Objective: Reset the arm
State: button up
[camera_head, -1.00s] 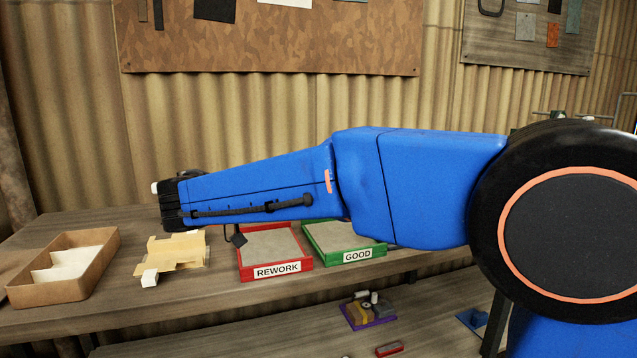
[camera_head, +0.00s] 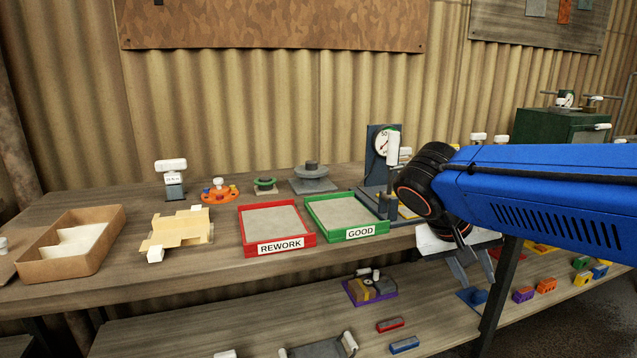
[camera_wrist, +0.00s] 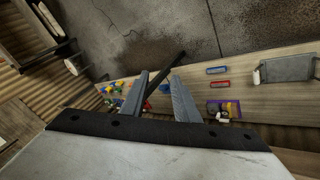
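My blue arm (camera_head: 545,195) reaches in from the right edge in the head view. My gripper (camera_head: 477,276) hangs at its end, pointing down in front of the bench's front edge, right of the green tray. In the wrist view, the two grey fingers of my gripper (camera_wrist: 159,78) stand apart with nothing held between them. Floor and a dark bar show beyond them.
The red REWORK tray (camera_head: 278,251) and green GOOD tray (camera_head: 345,237) look empty. A dial gauge stand (camera_head: 375,150) stands close behind my gripper. A cardboard box (camera_head: 65,270) sits at left. The lower shelf (camera_head: 250,325) holds small coloured parts.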

jog(key=s+f+n+t+y, duration=0.2)
jog(key=s+f+y, duration=0.4)
jog(key=s+f, duration=0.5)
jog(key=shift+s+a+n+y, duration=0.3)
jog(key=shift+s+a+n, duration=0.05)
jog(key=shift+s+n, duration=0.25)
